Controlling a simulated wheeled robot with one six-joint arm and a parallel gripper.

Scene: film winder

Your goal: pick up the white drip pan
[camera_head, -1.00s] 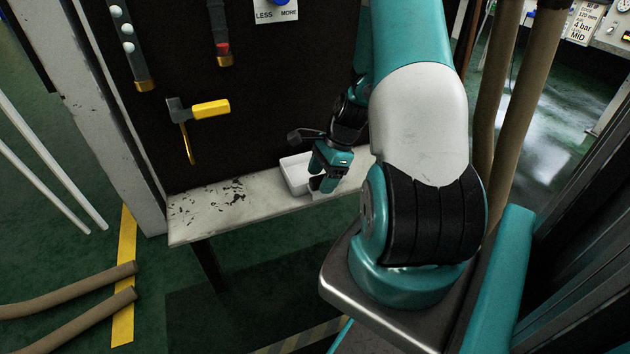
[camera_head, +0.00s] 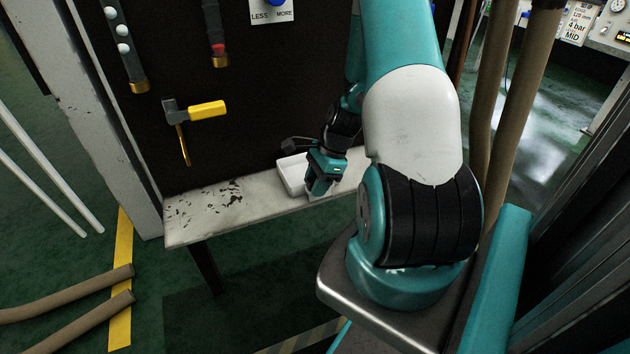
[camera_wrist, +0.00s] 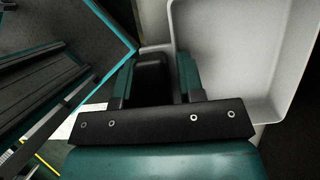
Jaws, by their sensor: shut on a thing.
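The white drip pan (camera_head: 292,178) is a shallow white tray on the pale, worn shelf (camera_head: 225,205), against the dark panel. My gripper (camera_head: 319,189) is at the pan's right front side and hides part of it. In the wrist view the pan (camera_wrist: 235,60) fills the upper right, with its pale inside showing. My gripper (camera_wrist: 156,75) reaches to the pan's near edge there and is shut on it. The exact contact between the fingertips is hard to make out. The pan looks level and still at shelf height; I cannot see a gap under it.
The shelf's left part is bare. Brown hoses (camera_head: 75,320) lie on the green floor at lower left. Brown upright pipes (camera_head: 510,100) stand at right.

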